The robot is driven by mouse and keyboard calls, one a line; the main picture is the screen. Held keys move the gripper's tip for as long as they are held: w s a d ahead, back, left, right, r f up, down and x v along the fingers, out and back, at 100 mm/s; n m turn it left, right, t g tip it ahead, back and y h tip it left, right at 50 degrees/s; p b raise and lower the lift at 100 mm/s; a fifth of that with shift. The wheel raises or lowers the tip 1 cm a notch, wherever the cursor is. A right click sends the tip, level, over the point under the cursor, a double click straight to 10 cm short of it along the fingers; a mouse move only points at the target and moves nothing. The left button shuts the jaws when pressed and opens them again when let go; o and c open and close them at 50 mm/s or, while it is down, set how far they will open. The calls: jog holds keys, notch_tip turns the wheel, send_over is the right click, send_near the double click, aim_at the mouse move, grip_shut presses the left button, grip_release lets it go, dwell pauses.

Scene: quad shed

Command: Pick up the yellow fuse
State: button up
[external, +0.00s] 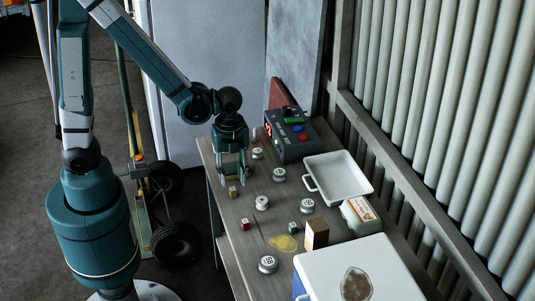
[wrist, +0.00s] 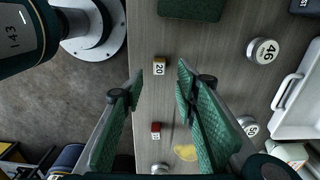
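The yellow fuse (external: 233,192) is a small yellowish block near the left edge of the wooden table (external: 225,260). In the wrist view the fuse (wrist: 159,66) shows a label reading 20 and stands in the gap between my fingertips. My gripper (external: 233,178) points down just above and behind the fuse in the external view. In the wrist view my gripper (wrist: 159,78) is open, with its green pads apart on either side of the fuse and bare table showing between. I cannot tell the exact height above the fuse.
A red block (external: 245,223) and a green block (external: 293,228) stand nearby. Several round weights, including one (external: 262,203), are scattered around. A control box (external: 290,135), white tray (external: 338,190), carton (external: 357,211) and white-lidded box (external: 320,273) line the right side.

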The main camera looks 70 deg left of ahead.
aim_at(232, 189)
jog(key=shift+f, duration=0.35)
jog(key=shift+a+f+b, duration=0.15)
jog(key=shift+f+b, duration=0.8)
jog(key=shift+f, duration=1.65)
jog(key=c, duration=0.8)
